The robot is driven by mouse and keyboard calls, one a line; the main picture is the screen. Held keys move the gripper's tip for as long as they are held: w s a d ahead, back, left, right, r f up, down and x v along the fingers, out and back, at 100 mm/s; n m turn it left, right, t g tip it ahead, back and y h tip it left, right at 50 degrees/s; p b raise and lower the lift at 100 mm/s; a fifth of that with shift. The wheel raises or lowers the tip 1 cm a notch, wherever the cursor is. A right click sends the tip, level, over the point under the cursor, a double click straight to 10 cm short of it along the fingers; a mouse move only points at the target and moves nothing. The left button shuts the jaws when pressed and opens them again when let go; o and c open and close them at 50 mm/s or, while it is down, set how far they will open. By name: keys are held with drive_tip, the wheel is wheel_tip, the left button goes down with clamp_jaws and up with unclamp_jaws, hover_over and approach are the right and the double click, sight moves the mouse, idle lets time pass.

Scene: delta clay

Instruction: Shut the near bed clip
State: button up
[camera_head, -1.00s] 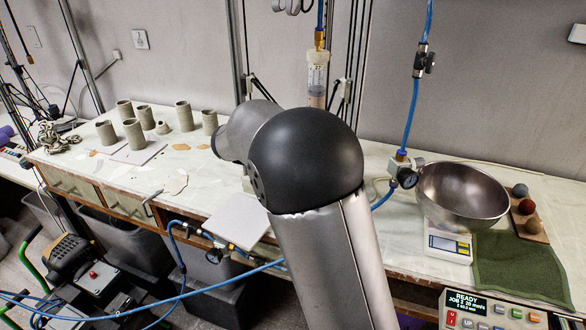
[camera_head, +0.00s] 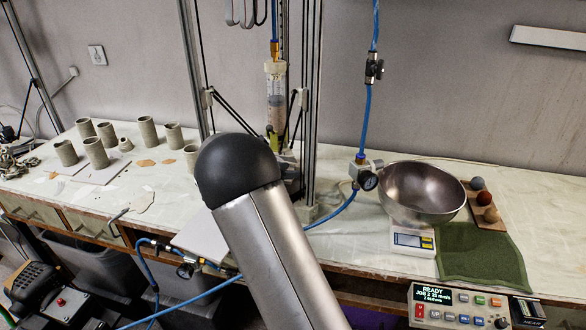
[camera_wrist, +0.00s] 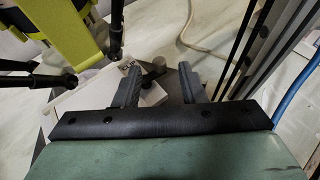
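My gripper (camera_wrist: 158,78) is open in the wrist view, its two dark fingers apart with no object visibly gripped. A small grey knob-like part (camera_wrist: 158,66) and a pale block (camera_wrist: 152,94) show between and beyond the fingers, low by the printer's base. This may be the near bed clip, but I cannot tell surely, nor whether it is open or shut. A pale plate (camera_wrist: 88,92), perhaps the bed, lies left of the fingers. In the head view my arm hides the gripper and most of the printer's bed.
The yellow-green print head (camera_wrist: 65,35) with black rods hangs close at the left. Dark upright rails (camera_wrist: 255,45) stand close at the right. In the head view a clay syringe (camera_head: 276,95) hangs above, and a steel bowl (camera_head: 422,192) stands on a scale (camera_head: 412,240) at right.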

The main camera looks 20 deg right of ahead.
drive_tip(key=shift+x, duration=1.45)
clamp_jaws()
drive_tip(key=shift+f+n+t+b, duration=0.2)
drive_tip(key=shift+n+t+b, duration=0.3)
drive_tip(key=shift+t+b, duration=0.3)
drive_tip(key=shift+d+r+b, duration=0.1)
drive_tip(key=shift+b, duration=0.25)
drive_tip(key=shift+r+n+t+y, duration=0.15)
drive_tip(key=shift+n+t+y, duration=0.15)
drive_tip(key=shift+n+t, duration=0.1)
unclamp_jaws()
